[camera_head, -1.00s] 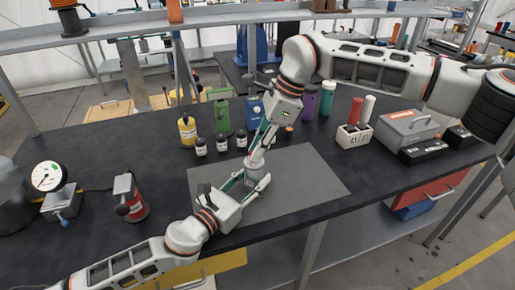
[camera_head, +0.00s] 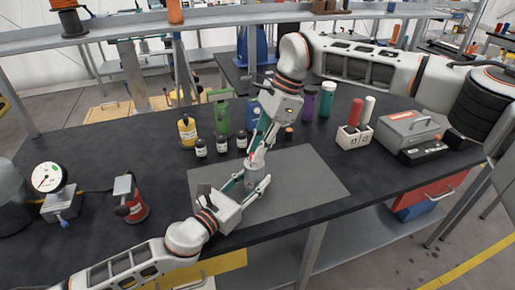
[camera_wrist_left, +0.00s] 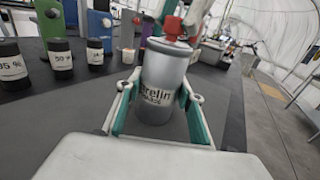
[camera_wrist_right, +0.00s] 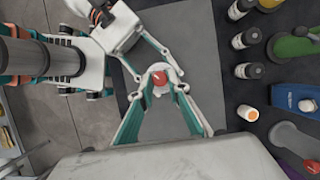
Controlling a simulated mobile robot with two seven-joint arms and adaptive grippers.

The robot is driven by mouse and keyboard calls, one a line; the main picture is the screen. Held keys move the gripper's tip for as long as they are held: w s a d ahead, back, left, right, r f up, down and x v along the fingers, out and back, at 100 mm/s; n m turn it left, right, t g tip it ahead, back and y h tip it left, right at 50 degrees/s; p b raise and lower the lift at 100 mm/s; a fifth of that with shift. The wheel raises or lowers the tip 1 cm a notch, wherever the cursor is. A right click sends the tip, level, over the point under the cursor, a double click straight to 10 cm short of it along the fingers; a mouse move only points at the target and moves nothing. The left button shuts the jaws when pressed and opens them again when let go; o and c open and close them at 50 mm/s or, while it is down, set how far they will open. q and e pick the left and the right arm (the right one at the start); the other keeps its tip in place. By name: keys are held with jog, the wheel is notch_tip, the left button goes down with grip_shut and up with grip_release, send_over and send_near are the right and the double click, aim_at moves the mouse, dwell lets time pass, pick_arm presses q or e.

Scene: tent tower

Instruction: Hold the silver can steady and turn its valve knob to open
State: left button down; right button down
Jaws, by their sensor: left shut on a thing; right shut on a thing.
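The silver can (camera_wrist_left: 158,88), with dark lettering, stands upright on the grey mat (camera_head: 310,180). My left gripper (camera_head: 254,184) is low beside it, shut on its body with one finger on each side. The red valve knob (camera_wrist_left: 172,27) is on top of the can. It also shows from above in the right wrist view (camera_wrist_right: 160,79). My right gripper (camera_head: 259,152) comes down from above and is shut on the knob, its fingers on either side. The exact fingertip contact on the knob is partly hidden.
Small dark bottles (camera_head: 221,144), a yellow bottle (camera_head: 187,131) and a green container (camera_head: 221,117) stand behind the mat. A red can (camera_head: 131,203) and a gauge (camera_head: 47,177) are at left. A grey toolbox (camera_head: 409,129) is at right. The mat's right half is clear.

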jog(key=c, duration=1.9)
grip_release()
jog(key=v, duration=1.2)
pick_arm(q)
jog(key=c, duration=1.3)
grip_release()
jog(key=shift+o, duration=0.2)
pick_arm(e)
jog(key=shift+d, duration=0.1)
pick_arm(q)
jog(key=shift+f, duration=0.1)
